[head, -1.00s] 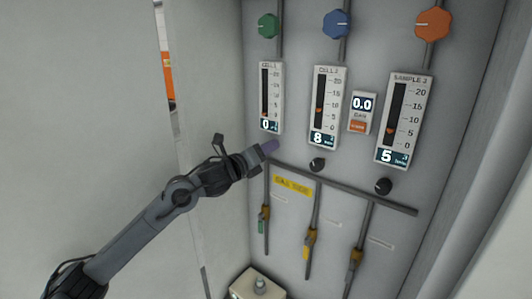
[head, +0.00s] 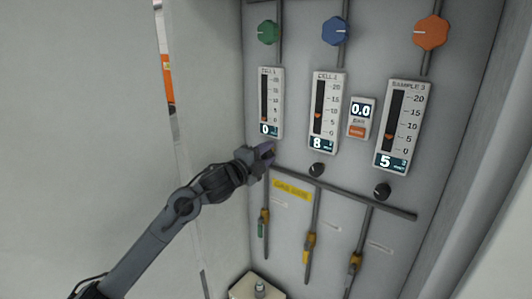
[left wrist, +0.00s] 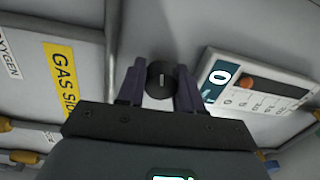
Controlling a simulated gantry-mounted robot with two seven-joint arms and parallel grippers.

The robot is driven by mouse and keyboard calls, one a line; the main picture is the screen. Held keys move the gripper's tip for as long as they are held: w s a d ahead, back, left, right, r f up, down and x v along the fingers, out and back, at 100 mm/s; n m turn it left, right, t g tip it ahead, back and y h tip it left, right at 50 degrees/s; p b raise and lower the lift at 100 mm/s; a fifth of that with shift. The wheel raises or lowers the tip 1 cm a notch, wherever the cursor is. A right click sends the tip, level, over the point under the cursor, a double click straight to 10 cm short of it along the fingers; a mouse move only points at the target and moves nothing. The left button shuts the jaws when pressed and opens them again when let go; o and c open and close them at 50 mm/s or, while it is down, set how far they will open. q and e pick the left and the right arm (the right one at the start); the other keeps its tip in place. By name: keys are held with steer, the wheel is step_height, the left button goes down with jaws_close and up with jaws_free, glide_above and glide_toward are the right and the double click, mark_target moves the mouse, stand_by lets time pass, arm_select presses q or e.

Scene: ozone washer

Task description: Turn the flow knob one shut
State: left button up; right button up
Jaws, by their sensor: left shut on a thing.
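Flow knob one (left wrist: 160,80) is a small round black knob with a pale mark, seen in the left wrist view. It sits between the two purple-grey fingers of my left gripper (left wrist: 160,88), which is shut on it. In the head view my left gripper (head: 266,152) is at the panel just below the leftmost flow meter (head: 271,102) and hides the knob. That meter's display reads 0, and the 0 also shows on the meter in the left wrist view (left wrist: 260,84). My right gripper is not in view.
Two more black knobs, middle (head: 317,170) and right (head: 382,191), sit under meters reading 8 (head: 325,113) and 5 (head: 399,126). A grey pipe (head: 345,193) runs just below. Green (head: 268,32), blue (head: 335,31) and orange (head: 431,33) knobs are above. A cabinet wall (head: 215,90) stands left.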

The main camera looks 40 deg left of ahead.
arm_select(q)
steer(key=n+p, duration=0.2)
steer(key=n, duration=0.4)
stand_by(0.5)
steer(key=o, duration=1)
steer(key=shift+s, duration=0.3)
steer(key=shift+s+d+f+b, duration=0.1)
steer(key=shift+s+b, duration=0.65)
steer(key=shift+s, duration=1.8)
steer(key=shift+s+d+f+b, duration=0.1)
steer(key=shift+s+b, duration=0.65)
steer(key=shift+s, duration=1.8)
